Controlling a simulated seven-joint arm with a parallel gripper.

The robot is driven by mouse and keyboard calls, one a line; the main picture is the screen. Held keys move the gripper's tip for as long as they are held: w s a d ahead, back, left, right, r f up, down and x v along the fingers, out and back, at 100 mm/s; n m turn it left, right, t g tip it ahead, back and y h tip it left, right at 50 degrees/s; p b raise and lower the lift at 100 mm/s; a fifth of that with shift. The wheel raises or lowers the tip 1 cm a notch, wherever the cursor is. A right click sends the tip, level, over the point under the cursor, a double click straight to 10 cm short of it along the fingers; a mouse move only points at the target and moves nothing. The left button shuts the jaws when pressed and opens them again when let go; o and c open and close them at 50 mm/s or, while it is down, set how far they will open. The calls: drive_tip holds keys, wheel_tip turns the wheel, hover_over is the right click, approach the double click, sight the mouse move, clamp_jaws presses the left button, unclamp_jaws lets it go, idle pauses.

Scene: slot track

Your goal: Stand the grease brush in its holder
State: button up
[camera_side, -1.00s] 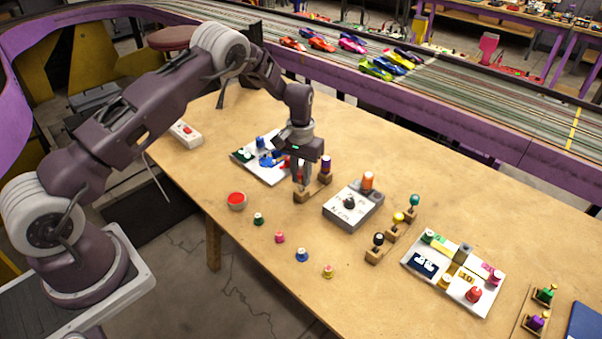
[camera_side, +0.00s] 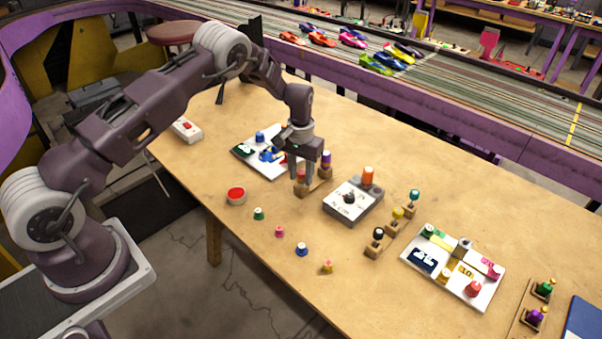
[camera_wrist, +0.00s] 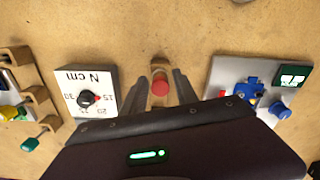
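A red-topped piece (camera_wrist: 160,84) stands at a wooden holder (camera_wrist: 159,66) in the wrist view. My gripper (camera_wrist: 161,78) points down over it, one finger on each side, with gaps showing, so it is open. In the side view my gripper (camera_side: 303,186) is low at the wooden holder (camera_side: 318,184), and a purple-topped piece (camera_side: 326,159) stands at its far end. I cannot tell surely which piece is the grease brush; the red piece's lower part is hidden. A small cup of red stuff (camera_side: 236,195) stands to the left.
A grey torque box (camera_side: 345,208) with an orange knob (camera_side: 367,175) stands close right. A white board with blue parts (camera_side: 250,150) is close left. Wooden stands with coloured knobs (camera_side: 397,226) and another board (camera_side: 430,274) lie further right. Small coloured pieces line the front.

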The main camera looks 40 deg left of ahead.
drive_tip(key=shift+o, duration=0.5)
drive_tip(key=shift+r, duration=0.15)
wheel_tip(320, 180, up, 7)
drive_tip(key=shift+r, duration=0.15)
drive_tip(key=s+d+r+t, duration=0.1)
drive_tip(key=s+d+r, duration=0.1)
drive_tip(key=s+r, duration=0.65)
drive_tip(key=s+d+r+t, duration=0.2)
drive_tip(key=s+d+r, duration=0.1)
drive_tip(key=r, duration=1.1)
drive_tip(key=s+d+r+m+t, duration=0.1)
drive_tip(key=s+r, duration=0.2)
drive_tip(key=s, duration=0.3)
drive_tip(key=s+d+r+m, duration=0.1)
drive_tip(key=s+r, duration=0.2)
drive_tip(key=s, duration=0.2)
drive_tip(key=s+d+f+m+t, duration=0.1)
drive_tip(key=s+f, duration=0.1)
drive_tip(key=s, duration=1.2)
drive_tip(key=shift+f+t, duration=0.2)
drive_tip(key=shift+t, duration=0.1)
drive_tip(key=shift+s, duration=0.1)
